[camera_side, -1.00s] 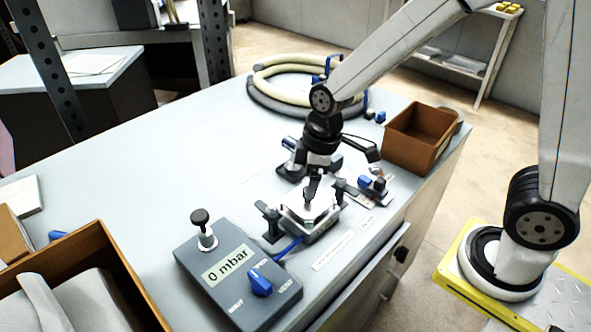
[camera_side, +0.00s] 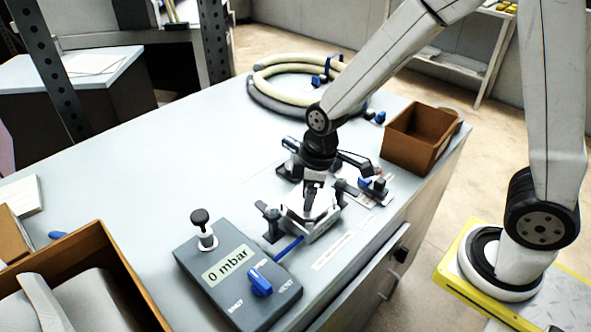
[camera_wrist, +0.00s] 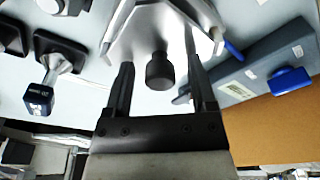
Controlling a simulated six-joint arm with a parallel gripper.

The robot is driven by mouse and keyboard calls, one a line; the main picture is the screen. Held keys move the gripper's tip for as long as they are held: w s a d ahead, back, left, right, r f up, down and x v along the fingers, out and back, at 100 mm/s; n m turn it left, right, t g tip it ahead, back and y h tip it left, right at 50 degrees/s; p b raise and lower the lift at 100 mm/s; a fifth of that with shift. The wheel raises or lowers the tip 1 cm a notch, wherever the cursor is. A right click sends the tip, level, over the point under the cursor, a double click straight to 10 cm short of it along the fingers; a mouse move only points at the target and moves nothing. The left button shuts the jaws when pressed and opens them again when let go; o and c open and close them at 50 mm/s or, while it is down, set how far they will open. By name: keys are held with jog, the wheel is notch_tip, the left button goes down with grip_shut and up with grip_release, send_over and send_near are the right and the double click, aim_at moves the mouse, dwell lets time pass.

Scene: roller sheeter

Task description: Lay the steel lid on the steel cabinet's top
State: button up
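The steel lid (camera_wrist: 176,35) is a pale, many-sided plate with a black knob (camera_wrist: 160,72) in the wrist view. In the side view the lid (camera_side: 299,208) lies over the small steel cabinet (camera_side: 322,230), beneath my gripper. I cannot tell whether it sits fully flat, as my gripper covers part of it. My gripper (camera_side: 311,203) points down over the lid. In the wrist view my gripper (camera_wrist: 157,75) has one finger on each side of the knob, with visible gaps, so it is open. Most of the cabinet is hidden in the wrist view.
Black clamps (camera_side: 271,221) stand around the cabinet. A grey control box (camera_side: 238,275) reading 0 mbar with a blue handle is at front left. A brown bin (camera_side: 420,138) is at right, a coiled hose (camera_side: 268,95) behind. An open box (camera_side: 135,285) is at lower left. The table's left middle is clear.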

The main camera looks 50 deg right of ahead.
grip_shut()
jog(key=shift+r, duration=0.15)
jog(key=shift+r, duration=4.9)
jog(key=shift+f, duration=0.1)
